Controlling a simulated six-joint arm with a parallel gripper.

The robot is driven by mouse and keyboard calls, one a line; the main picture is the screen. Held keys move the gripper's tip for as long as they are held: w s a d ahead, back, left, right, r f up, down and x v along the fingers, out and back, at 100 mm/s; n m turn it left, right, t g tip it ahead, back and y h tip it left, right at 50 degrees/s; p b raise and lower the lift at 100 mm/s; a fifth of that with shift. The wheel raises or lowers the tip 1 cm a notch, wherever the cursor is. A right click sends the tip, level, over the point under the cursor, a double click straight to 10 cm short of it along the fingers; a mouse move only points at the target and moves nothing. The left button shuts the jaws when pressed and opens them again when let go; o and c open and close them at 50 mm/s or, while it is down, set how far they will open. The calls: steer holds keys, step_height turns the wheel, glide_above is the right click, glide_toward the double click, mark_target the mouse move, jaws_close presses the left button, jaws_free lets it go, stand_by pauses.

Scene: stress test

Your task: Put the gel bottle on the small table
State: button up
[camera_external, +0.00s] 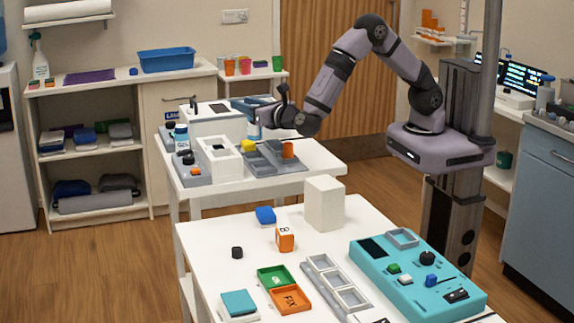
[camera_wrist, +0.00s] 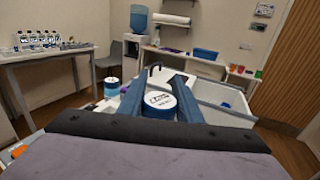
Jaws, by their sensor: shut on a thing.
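My gripper (camera_external: 268,116) is over the middle white table. In the wrist view its two blue-grey fingers (camera_wrist: 160,97) are shut on a round bottle (camera_wrist: 158,106) with a white labelled top and blue side, likely the gel bottle. In the external view the held bottle (camera_external: 253,129) is partly hidden by the gripper.
The middle table (camera_external: 320,158) holds a white box (camera_external: 220,158), grey trays (camera_external: 262,162) and an orange cup (camera_external: 288,149). The front table (camera_external: 210,232) carries a white block (camera_external: 324,203), trays and a teal panel (camera_external: 420,282). Shelves (camera_external: 95,100) stand at the back left.

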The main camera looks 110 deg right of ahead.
mark_target(260, 132)
steer(key=shift+s, duration=0.1)
step_height(260, 132, down, 7)
steer(key=b, duration=0.5)
steer(key=shift+r, duration=0.2)
steer(key=shift+f, duration=0.25)
stand_by(0.7)
steer(key=o, duration=1.3)
steer(key=shift+b+v, duration=1.15)
steer(key=shift+v, duration=2.5)
